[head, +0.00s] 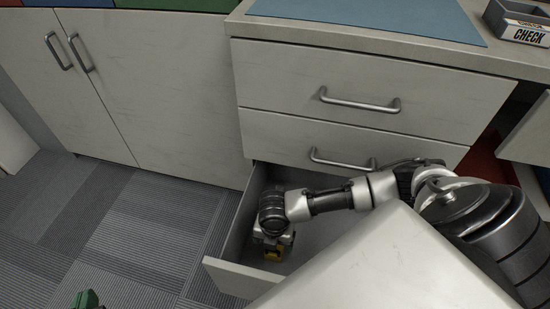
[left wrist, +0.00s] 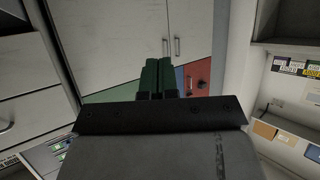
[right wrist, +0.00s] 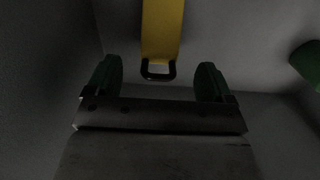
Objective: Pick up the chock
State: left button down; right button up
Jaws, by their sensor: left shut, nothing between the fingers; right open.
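A yellow piece with a dark loop at its end, which looks like the chock (right wrist: 162,32), lies in the open bottom drawer (head: 226,277). In the right wrist view it runs in from the top edge, and its loop lies between and just beyond the green fingers. My right gripper (right wrist: 160,82) is open, with a gap on both sides of the loop. In the head view the yellow piece (head: 273,254) is mostly hidden under my right wrist. My left gripper (left wrist: 157,78) is shut and empty; its green tip (head: 88,299) shows at the lower left of the head view.
A green rounded thing (right wrist: 308,62) shows at the right edge of the right wrist view. Two shut drawers (head: 360,100) are above the open one. The countertop holds a blue mat (head: 370,15) and a grey tray (head: 520,25). The carpet at left is clear.

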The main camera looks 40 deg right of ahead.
jog(key=shift+f, duration=0.3)
notch_tip(320, 180, down, 4)
jog(key=b, duration=0.2)
jog(key=shift+f+b, duration=0.2)
jog(key=shift+b, duration=0.15)
jog(key=shift+f, duration=0.15)
pick_arm(q)
notch_tip(320, 180, up, 9)
jog(key=w+d+t+h, duration=0.1)
jog(key=d+t+h, duration=0.1)
jog(key=t, duration=0.5)
jog(key=shift+w+f+t, duration=0.2)
jog(key=shift+w+t, duration=0.1)
pick_arm(e)
jog(key=shift+c, duration=0.5)
jog(key=c, duration=1)
jog(key=shift+c, duration=0.2)
pick_arm(q)
jog(key=shift+w+f, duration=0.1)
pick_arm(e)
jog(key=shift+r, duration=0.2)
